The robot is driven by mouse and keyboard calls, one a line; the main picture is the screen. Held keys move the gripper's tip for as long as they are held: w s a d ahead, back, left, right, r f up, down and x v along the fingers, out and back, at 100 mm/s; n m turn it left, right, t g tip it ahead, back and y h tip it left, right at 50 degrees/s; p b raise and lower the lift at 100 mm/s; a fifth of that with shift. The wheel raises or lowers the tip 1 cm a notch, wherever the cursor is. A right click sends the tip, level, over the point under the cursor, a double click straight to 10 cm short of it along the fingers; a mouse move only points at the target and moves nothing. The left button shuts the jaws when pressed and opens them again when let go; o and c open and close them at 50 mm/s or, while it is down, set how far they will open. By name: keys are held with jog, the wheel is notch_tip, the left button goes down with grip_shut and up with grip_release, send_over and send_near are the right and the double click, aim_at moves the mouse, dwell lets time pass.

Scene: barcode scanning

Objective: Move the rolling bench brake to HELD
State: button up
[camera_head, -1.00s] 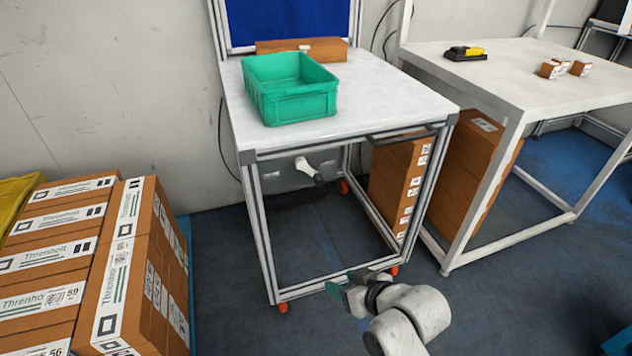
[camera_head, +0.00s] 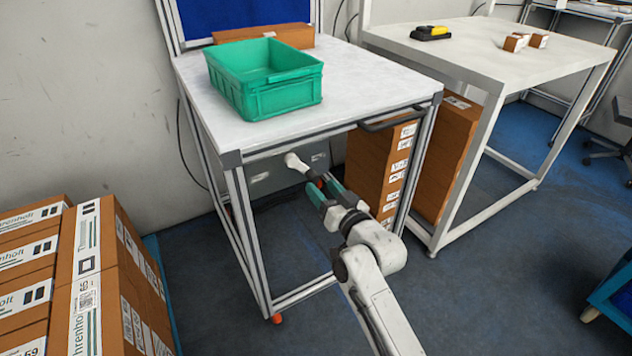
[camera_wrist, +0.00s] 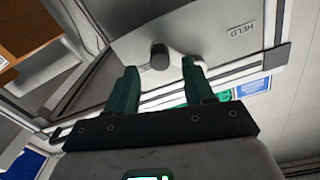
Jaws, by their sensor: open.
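The rolling bench (camera_head: 190,80) has a white top, a grey frame and red casters. Under its top is a white brake lever (camera_head: 296,162) with a dark end pointing toward me. In the wrist view its dark round knob (camera_wrist: 159,58) shows against a pale plate (camera_wrist: 120,45). A HELD label (camera_wrist: 241,29), seen upside down, is on the plate right of the knob. My gripper (camera_head: 325,191) is open, with teal fingers reaching under the bench's front edge just short of the lever. In the wrist view the knob appears in the gap between the fingertips (camera_wrist: 160,66); nothing is gripped.
A green crate (camera_head: 262,98) stands on the bench top. A handle bar (camera_head: 395,118) runs along its front right edge, above my arm. Brown cartons (camera_head: 380,165) stand right of my gripper. Stacked boxes (camera_head: 85,270) are at the lower left. Another white table (camera_head: 480,50) is to the right.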

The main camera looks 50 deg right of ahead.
aim_at(316, 181)
jog(key=shift+x, duration=2)
grip_shut()
